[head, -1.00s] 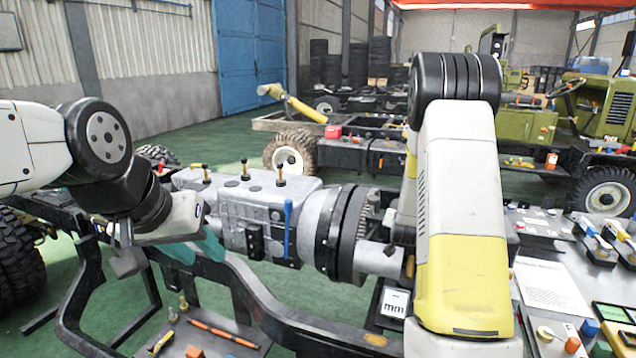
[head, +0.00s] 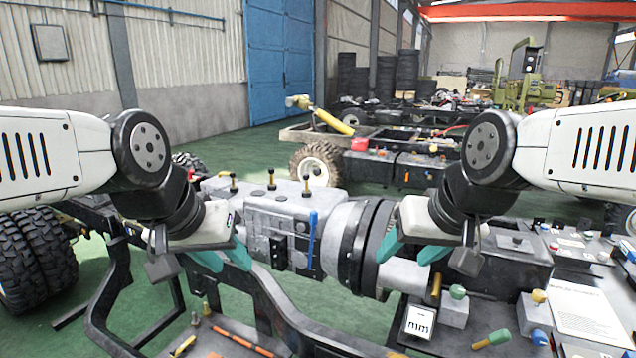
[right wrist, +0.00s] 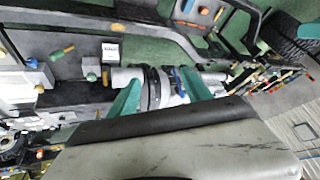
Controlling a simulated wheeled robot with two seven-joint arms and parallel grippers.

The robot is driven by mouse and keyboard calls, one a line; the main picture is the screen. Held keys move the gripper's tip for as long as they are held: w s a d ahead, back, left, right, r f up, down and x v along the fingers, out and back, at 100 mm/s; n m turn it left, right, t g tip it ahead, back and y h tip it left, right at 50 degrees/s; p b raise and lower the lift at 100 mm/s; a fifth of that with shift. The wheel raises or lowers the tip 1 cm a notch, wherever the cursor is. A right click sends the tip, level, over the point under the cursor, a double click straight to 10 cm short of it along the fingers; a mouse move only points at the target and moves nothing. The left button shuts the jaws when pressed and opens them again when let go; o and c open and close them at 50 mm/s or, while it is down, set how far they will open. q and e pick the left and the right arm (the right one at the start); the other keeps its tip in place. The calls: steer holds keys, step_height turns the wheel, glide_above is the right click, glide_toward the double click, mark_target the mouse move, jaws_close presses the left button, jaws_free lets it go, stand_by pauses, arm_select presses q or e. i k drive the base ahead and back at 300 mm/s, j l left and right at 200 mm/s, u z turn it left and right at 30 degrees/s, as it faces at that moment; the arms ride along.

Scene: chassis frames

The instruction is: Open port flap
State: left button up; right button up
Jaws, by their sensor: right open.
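A grey gearbox-like housing (head: 262,215) sits on the black frame in the middle of the head view. Its near side carries a small black block (head: 278,252) and a blue lever (head: 312,238); I cannot tell which part is the port flap. My left gripper (head: 223,258) is empty, its teal fingers apart, in front of the housing's left end. My right gripper (head: 411,250) is open and empty by the round black flange (head: 366,245) and shaft at the right end. In the right wrist view its fingers (right wrist: 162,92) stand apart, with the flange visible between them.
A bench (head: 590,275) at right holds a white sheet, coloured knobs and small blocks. A white tag (head: 419,322) stands below the shaft. The black frame (head: 120,290) and a tyre (head: 35,260) are at left. Green floor shows beneath.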

mark_target(515, 242)
steer(key=z, duration=1.35)
steer(key=i+l+u, duration=0.15)
steer(key=l, duration=0.45)
steer(key=i+l+u, duration=0.35)
steer(key=l, duration=0.3)
